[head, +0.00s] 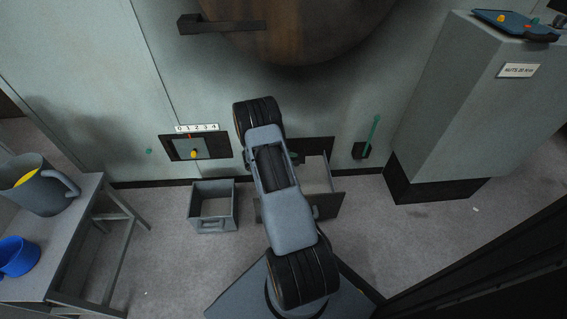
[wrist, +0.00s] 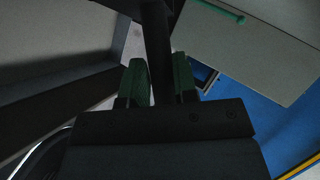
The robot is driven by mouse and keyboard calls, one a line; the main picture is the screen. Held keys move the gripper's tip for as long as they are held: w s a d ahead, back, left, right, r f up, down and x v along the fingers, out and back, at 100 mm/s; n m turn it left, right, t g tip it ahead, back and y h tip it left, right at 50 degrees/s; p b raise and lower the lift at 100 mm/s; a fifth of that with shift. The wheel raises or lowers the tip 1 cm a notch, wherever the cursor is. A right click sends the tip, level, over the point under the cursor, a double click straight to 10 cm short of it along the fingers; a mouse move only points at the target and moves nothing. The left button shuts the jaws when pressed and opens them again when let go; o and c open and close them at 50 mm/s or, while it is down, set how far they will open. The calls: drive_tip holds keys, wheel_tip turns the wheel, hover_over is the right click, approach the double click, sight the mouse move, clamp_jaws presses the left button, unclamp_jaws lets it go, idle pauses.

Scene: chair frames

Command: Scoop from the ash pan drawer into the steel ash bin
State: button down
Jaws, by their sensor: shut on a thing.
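The ash pan drawer (head: 331,205) is pulled out at the foot of the wall, with a pale grey inside. The steel ash bin (head: 206,226) is a grey open-topped box on the floor to its left, pale inside. My arm hangs over the drawer in the head view and hides part of it and my gripper. In the wrist view my gripper (wrist: 160,88) has green fingers, shut on a dark upright handle (wrist: 157,40). The working end of the held tool is not clearly seen.
A slide plate (head: 190,148) with a numbered scale is left of my arm. A green lever (head: 373,133) stands right of the drawer. A grey cabinet (head: 455,110) is further right. A bench at left carries a grey jug (head: 40,195) and a blue container (head: 17,257).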

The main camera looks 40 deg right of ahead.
wheel_tip(320, 180, down, 10)
drive_tip(key=b, duration=0.7)
drive_tip(key=shift+m+g, duration=0.4)
drive_tip(key=shift+s+d+r, duration=0.15)
drive_tip(key=shift+s+d+y, duration=0.2)
drive_tip(key=shift+d+y, duration=0.05)
drive_tip(key=shift+y, duration=0.05)
drive_tip(key=shift+w+a, duration=0.1)
drive_tip(key=shift+w, duration=0.05)
drive_tip(key=shift+w+a, duration=0.2)
drive_tip(key=shift+a, duration=0.05)
drive_tip(key=shift+s+d, duration=0.1)
idle(0.5)
drive_tip(key=shift+s+d, duration=0.25)
